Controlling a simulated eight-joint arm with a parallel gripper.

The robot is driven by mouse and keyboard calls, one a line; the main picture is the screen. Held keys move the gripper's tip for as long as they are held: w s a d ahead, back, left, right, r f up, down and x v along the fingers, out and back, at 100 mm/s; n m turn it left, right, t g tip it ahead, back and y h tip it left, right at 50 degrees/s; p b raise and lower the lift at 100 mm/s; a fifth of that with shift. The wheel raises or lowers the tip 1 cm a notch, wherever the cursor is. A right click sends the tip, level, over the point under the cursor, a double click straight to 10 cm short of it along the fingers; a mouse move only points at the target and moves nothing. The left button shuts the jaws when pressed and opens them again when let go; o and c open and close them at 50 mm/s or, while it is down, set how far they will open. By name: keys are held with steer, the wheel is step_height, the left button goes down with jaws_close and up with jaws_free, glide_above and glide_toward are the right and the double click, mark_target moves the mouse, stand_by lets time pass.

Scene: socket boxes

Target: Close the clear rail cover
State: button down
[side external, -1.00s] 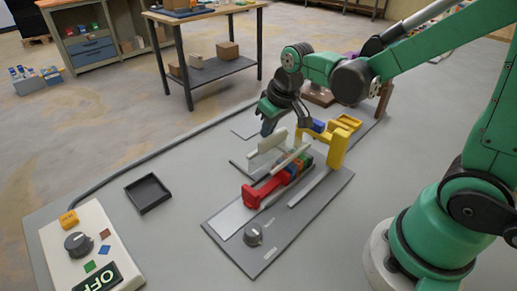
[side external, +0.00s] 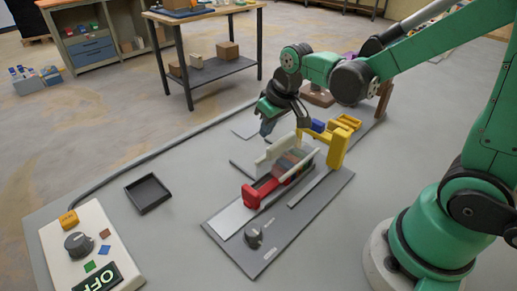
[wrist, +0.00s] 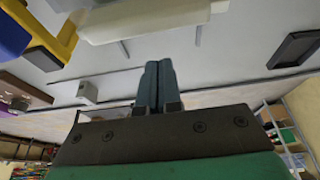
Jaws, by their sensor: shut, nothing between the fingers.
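The clear rail cover (side external: 291,158) lies over the row of coloured blocks on the rail, which show dulled through it. A pale bar (side external: 277,149) stands along its left side and another pale strip (side external: 303,164) runs along its right side. A pale bar (wrist: 150,22) also shows at the top of the wrist view. The red end piece (side external: 257,193) sticks out in front of the cover. My gripper (side external: 267,128) is shut and empty, just behind and left of the cover's far end. Its fingertips (wrist: 158,65) are together in the wrist view, apart from the pale bar.
A yellow bracket (side external: 337,147) stands right of the cover's far end, with a blue block (side external: 318,126) beside it. A grey knob (side external: 253,238) sits at the plate's front. A black tray (side external: 148,193) and a switch box (side external: 90,250) lie left. The table between is clear.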

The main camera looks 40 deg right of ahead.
steer(key=w+v, duration=0.1)
steer(key=v, duration=0.9)
steer(key=s+a+f+t, duration=0.1)
steer(key=s+f+t, duration=0.2)
steer(key=s, duration=0.2)
steer(key=shift+a+f, duration=0.2)
steer(key=shift+a, duration=0.2)
stand_by(0.5)
